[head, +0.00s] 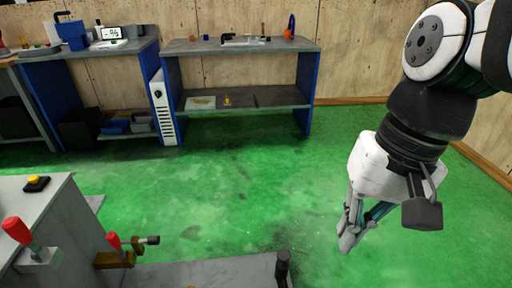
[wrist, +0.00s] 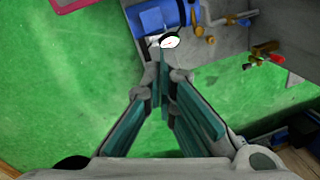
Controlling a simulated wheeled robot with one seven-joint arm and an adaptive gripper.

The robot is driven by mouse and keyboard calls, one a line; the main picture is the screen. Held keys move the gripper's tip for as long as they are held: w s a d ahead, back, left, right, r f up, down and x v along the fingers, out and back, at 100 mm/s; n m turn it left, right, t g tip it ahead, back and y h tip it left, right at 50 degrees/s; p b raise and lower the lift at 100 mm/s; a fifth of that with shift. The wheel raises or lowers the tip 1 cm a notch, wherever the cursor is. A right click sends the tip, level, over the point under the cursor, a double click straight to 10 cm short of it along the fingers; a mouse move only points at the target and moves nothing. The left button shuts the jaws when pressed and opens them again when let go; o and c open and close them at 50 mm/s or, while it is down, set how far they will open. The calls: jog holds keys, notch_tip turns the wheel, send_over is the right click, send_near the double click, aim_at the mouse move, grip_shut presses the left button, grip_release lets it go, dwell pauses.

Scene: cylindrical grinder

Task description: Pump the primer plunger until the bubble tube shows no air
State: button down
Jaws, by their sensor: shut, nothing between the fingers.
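My gripper (head: 347,243) hangs at the right in the head view, fingers pointing down over the green floor. In the wrist view its fingers (wrist: 162,62) meet, with nothing seen between them. I cannot say for sure which part is the primer plunger. A dark upright knob (head: 283,268) stands at the bottom edge of the head view, left of and apart from my gripper. A brass fitting with a dark end (head: 150,240) projects from the machine at lower left. In the wrist view a round white gauge (wrist: 171,42) shows just beyond the fingertips. I cannot make out the bubble tube.
The grey machine (head: 60,205) carries red-handled levers (head: 17,230) and a yellow button (head: 35,181). A blue cylinder (wrist: 158,17) and brass fittings (wrist: 199,25) show in the wrist view. A workbench (head: 240,46) stands at the back. The green floor between is open.

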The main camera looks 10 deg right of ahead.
jog(key=w+a+f+m+y+b, duration=0.1)
jog(key=w+a+f+m+y, duration=0.15)
jog(key=w, duration=0.45)
jog(key=w+a+f+m+y+b, duration=0.1)
jog(key=w+f+m, duration=0.3)
jog(key=w, duration=0.3)
jog(key=m+t+y+b, duration=0.3)
jog(key=m+t+b, duration=0.15)
jog(key=m, duration=1.75)
send_over(285, 253)
notch_tip(285, 253, down, 47)
jog(key=shift+g+b, duration=0.35)
jog(key=shift+b, duration=0.1)
jog(key=shift+f, duration=0.1)
notch_tip(285, 253, down, 8)
jog(key=b, duration=0.6)
jog(key=shift+f, duration=0.25)
jog(key=shift+f, duration=0.1)
jog(key=shift+f+b, duration=0.3)
jog(key=shift+b, duration=0.1)
